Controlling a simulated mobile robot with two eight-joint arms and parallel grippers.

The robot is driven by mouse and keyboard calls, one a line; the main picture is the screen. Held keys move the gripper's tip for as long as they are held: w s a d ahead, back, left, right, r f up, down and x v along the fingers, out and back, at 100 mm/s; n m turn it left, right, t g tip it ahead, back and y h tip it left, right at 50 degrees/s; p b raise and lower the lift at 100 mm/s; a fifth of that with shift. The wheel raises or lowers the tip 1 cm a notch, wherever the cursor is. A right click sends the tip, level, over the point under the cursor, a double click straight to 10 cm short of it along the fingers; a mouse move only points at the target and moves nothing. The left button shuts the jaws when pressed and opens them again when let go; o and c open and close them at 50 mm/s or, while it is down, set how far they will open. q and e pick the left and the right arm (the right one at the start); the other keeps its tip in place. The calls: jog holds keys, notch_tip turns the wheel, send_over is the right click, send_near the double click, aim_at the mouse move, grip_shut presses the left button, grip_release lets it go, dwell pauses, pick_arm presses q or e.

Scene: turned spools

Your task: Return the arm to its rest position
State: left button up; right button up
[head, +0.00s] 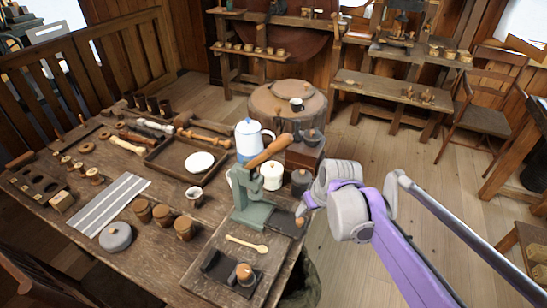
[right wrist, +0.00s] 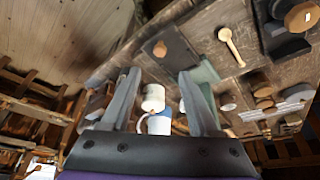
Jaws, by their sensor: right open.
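My right gripper (head: 303,212) is at the table's right edge, beside the green metal press with a wooden lever handle (head: 251,205). In the right wrist view its two fingers (right wrist: 160,73) stand apart with nothing held between them. White vessels (right wrist: 153,97) show beyond the gap between the fingers. My purple right arm reaches in from the lower right and hides part of the floor. My left gripper is not in view.
The wooden table (head: 165,262) is crowded with turned wooden pieces, cups, a tray (head: 161,160), a white-and-blue pot (head: 249,142) and a wooden spoon (head: 246,243). A round stump table (head: 273,97) stands behind. The floor (head: 362,144) right of the table is clear.

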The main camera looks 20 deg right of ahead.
jog(key=s+a+f+p, duration=0.3)
jog(key=s+a, duration=0.9)
jog(key=s, duration=0.3)
jog(key=shift+n+t, duration=0.3)
jog(key=shift+t, duration=0.1)
